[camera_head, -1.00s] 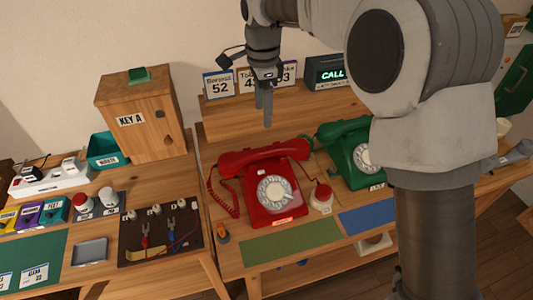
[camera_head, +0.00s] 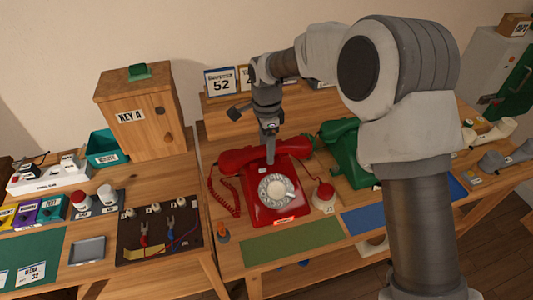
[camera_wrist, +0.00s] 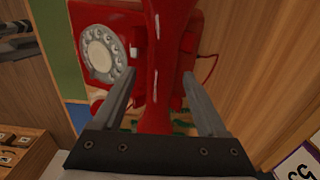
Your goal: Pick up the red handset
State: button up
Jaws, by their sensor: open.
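The red handset (camera_head: 238,160) lies across the top of the red dial phone (camera_head: 262,200) on the wooden table. My gripper (camera_head: 270,158) points down over the middle of the handset. In the wrist view the handset (camera_wrist: 162,60) runs between the two open fingers of my gripper (camera_wrist: 158,95), with a finger on each side and a visible space beside it. Whether the fingers touch it is hard to tell. The phone's white dial (camera_wrist: 103,55) shows to the left in the wrist view. In the head view my gripper hides part of the handset.
A green phone (camera_head: 345,150) stands close to the right. A red button on a white base (camera_head: 324,197) stands beside the red phone. Behind are a raised shelf and a number card (camera_head: 220,82). A wooden key box (camera_head: 140,110) stands to the left.

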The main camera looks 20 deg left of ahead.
jog(key=shift+f, duration=0.2)
jog(key=shift+c, duration=0.3)
grip_shut()
